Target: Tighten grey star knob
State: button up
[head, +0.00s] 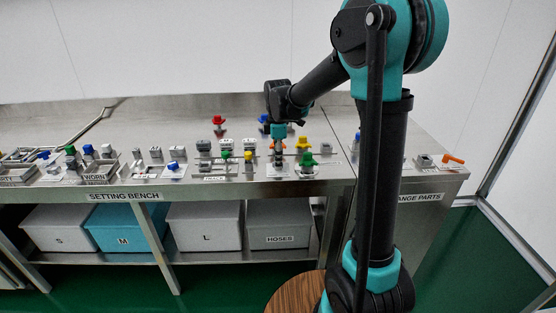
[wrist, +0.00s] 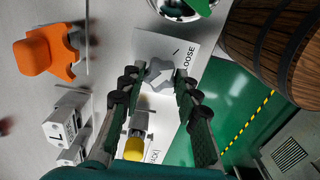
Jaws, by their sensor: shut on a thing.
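The grey star knob (wrist: 158,75) shows in the wrist view, beside a white label (wrist: 187,50) printed "LOOSE". My gripper (wrist: 157,77) has one fingertip on each side of the knob and is shut on it. In the head view my gripper (head: 278,158) reaches down to the bench top among the coloured knobs. The knob cannot be made out there, behind or under the fingers.
The steel setting bench (head: 110,198) carries several fittings. A yellow knob (wrist: 134,148) lies between my fingers' bases in the wrist view, and an orange part (wrist: 50,57) is at left. In the head view a green knob (head: 307,158) stands close right of my gripper.

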jog(key=m, duration=0.5)
jog(key=shift+m, duration=0.4)
jog(key=m, duration=1.6)
jog(key=shift+m, duration=0.3)
jog(key=o, duration=1.1)
jog(key=shift+o, duration=0.2)
